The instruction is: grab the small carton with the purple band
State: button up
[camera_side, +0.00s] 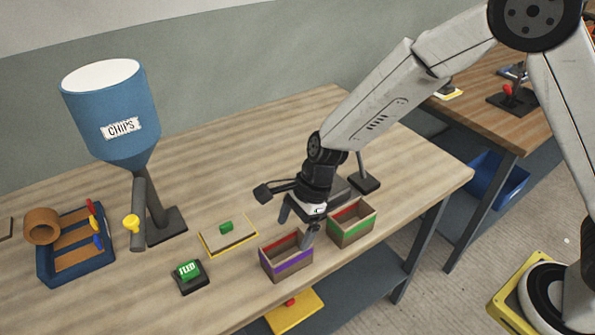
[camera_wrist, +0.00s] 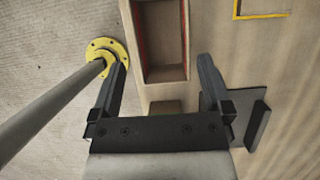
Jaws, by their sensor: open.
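The small carton with the purple band (camera_side: 292,262) stands open-topped near the table's front edge in the side view, with red on an inner wall. In the wrist view an open carton with red inner edges, which appears to be the same one (camera_wrist: 166,73), lies ahead at the top centre; its band does not show there. My gripper (camera_side: 296,232) is open and points down at the carton's right end, one finger in front of it in the picture. In the wrist view the jaws (camera_wrist: 163,62) are spread wider than the carton, with nothing held. Contact with the carton cannot be told.
A green-banded carton (camera_side: 352,232) stands close on the right. A black stand base (camera_side: 364,184) is behind it. To the left are a yellow-edged board (camera_side: 228,240), a FEED button (camera_side: 188,272), a blue CHIPS hopper (camera_side: 104,100) and a blue tray (camera_side: 75,268).

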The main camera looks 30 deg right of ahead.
aim_at(286, 246)
jog(key=shift+a+f, duration=0.1)
jog(key=shift+f, duration=0.2)
jog(key=shift+x, duration=2.6)
jog(key=shift+w, duration=0.1)
jog(key=c, duration=0.9)
jog(key=shift+r, duration=0.25)
jog(key=shift+c, duration=0.2)
